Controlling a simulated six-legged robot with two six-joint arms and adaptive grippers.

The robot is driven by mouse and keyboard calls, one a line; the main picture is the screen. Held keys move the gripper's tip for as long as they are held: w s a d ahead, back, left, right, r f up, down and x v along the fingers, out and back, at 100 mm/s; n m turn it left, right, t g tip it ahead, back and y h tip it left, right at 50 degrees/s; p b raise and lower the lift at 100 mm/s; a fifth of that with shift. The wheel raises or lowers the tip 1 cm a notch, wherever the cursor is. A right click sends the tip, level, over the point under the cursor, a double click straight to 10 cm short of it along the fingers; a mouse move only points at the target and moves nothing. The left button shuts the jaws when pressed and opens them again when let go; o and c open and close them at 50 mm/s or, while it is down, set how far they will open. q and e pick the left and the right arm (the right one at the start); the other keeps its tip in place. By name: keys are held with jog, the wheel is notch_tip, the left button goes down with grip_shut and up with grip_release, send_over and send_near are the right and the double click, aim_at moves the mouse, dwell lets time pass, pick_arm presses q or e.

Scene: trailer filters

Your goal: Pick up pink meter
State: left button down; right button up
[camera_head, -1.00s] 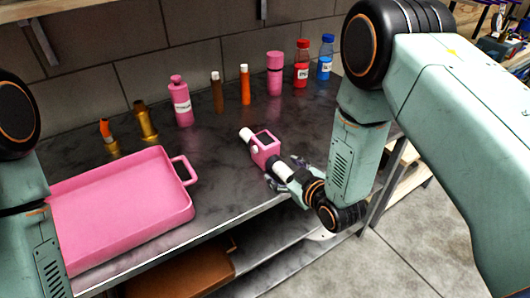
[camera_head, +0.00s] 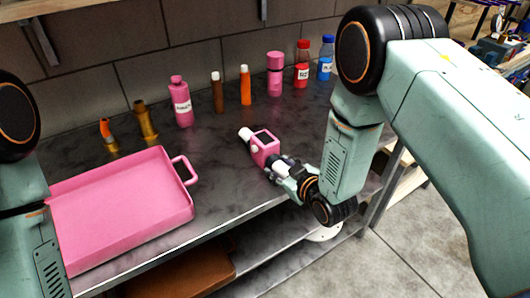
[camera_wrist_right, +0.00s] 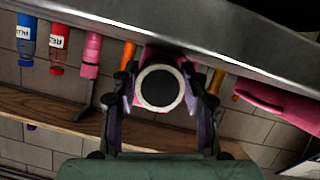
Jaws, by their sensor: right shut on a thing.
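The pink meter (camera_head: 264,147) is a pink box with a dark display and white pipe ends. In the head view it is at the middle of the metal table, near the front edge. My right gripper (camera_head: 284,172) is at its near end, shut on it. In the right wrist view the meter's round white-rimmed end (camera_wrist_right: 160,87) sits between the two fingers of the gripper (camera_wrist_right: 161,105), with the pink body mostly hidden behind it. I cannot tell whether the meter touches the table. My left gripper is out of view; only my left arm shows.
A pink tray (camera_head: 120,241) with a handle lies left on the metal table (camera_head: 225,190). Along the back stand a pink bottle (camera_head: 181,103), orange tube (camera_head: 245,86), pink flask (camera_head: 275,75), red bottle (camera_head: 302,66) and blue bottle (camera_head: 325,60). A lower shelf holds a brown tray (camera_head: 185,275).

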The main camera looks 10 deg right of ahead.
jog(key=shift+s+f, duration=0.1)
jog(key=shift+s, duration=0.05)
grip_shut()
